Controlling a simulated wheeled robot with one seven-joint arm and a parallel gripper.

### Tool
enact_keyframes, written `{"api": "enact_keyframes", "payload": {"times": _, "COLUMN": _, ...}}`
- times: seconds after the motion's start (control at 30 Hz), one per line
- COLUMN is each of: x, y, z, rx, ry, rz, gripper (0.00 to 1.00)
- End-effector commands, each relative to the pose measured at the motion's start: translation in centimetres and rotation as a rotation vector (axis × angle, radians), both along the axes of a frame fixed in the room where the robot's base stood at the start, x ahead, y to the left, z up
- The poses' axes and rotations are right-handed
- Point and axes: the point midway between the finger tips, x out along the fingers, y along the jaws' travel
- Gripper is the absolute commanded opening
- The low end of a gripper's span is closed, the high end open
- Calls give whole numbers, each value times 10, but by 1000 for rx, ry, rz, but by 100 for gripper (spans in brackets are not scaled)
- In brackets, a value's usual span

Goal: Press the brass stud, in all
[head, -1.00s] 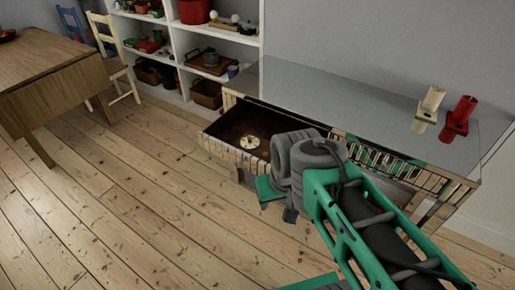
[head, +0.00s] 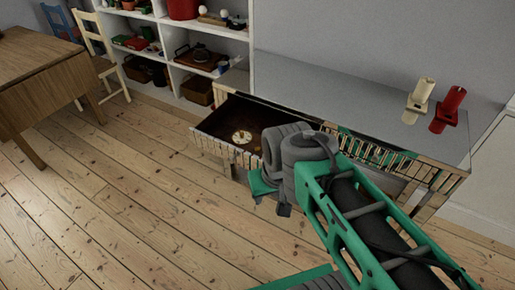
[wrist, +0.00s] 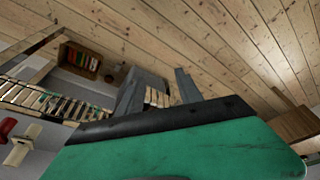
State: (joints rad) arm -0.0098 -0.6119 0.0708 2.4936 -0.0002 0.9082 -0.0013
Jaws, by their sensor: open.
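No brass stud can be made out for certain. A small round pale-gold disc (head: 241,137) lies in the open drawer (head: 208,124) of the mirror-fronted cabinet, too small to identify. My gripper (wrist: 157,82) is open and empty in the wrist view, its two grey fingers apart, with floorboards and a slatted piece behind them. In the head view my arm crosses in front of the cabinet, and the gripper end hangs just right of and before the open drawer. My arm hides part of the drawer's right side and the cabinet front.
The grey cabinet top (head: 340,100) carries a cream holder (head: 419,98) and a red holder (head: 449,107) at its right. White shelves (head: 165,50) stand behind left. A wooden table (head: 50,85) and cream chair (head: 97,50) are at the left. The floor between is clear.

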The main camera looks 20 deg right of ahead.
Motion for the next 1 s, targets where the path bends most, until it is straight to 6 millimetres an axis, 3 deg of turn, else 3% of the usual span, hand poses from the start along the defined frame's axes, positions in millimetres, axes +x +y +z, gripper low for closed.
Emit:
{"api": "enact_keyframes", "payload": {"times": 0.5, "x": 0, "y": 0, "z": 0, "rx": 0, "ry": 0, "rz": 0, "gripper": 0}}
{"api": "enact_keyframes", "payload": {"times": 1.0, "x": 0, "y": 0, "z": 0, "rx": 0, "ry": 0, "rz": 0, "gripper": 0}}
